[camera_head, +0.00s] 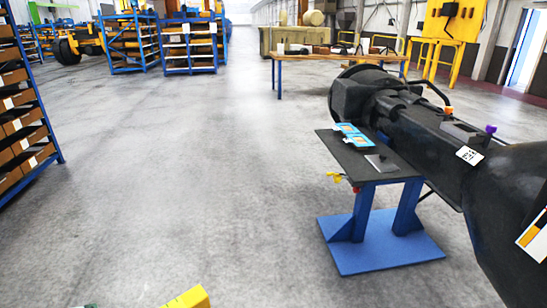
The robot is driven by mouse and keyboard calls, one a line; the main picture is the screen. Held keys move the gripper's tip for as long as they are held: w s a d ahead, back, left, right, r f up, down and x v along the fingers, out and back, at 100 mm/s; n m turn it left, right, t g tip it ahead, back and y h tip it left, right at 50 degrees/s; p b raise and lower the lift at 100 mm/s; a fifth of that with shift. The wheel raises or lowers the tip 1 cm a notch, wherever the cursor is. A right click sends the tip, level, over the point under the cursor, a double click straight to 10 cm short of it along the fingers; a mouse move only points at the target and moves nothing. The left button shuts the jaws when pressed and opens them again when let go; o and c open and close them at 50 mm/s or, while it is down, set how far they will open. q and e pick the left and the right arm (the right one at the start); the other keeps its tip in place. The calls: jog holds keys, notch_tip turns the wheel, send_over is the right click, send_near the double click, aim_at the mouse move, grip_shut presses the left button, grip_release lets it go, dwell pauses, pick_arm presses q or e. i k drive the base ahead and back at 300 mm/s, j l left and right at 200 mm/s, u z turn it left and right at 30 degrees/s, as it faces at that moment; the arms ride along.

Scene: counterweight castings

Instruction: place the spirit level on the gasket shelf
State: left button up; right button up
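A yellow block (187,298) shows at the bottom edge, left of centre, mostly cut off by the frame. It may be the spirit level, but I cannot tell, nor what it rests on or whether it is held. No shelf is clearly marked for gaskets. A blue-framed rack (32,118) with brown boxes stands at the left edge. Two more blue racks, one left (132,43) and one right (190,46), stand at the back left. Neither of my grippers can be made out.
A large black casting (420,130) fills the right side. Beside it a dark-topped blue stand (352,172) carries a light-blue item (355,138). A wooden-topped bench (335,57) stands behind. The grey floor (190,165) is clear in the middle.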

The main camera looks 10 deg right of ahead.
aim_at(350, 160)
jog(key=i+j+z, duration=0.1)
jog(key=i+z, duration=0.35)
jog(key=i+j+z, duration=0.25)
jog(key=z, duration=0.2)
jog(key=i+j+z, duration=0.75)
jog(key=j+z, duration=0.15)
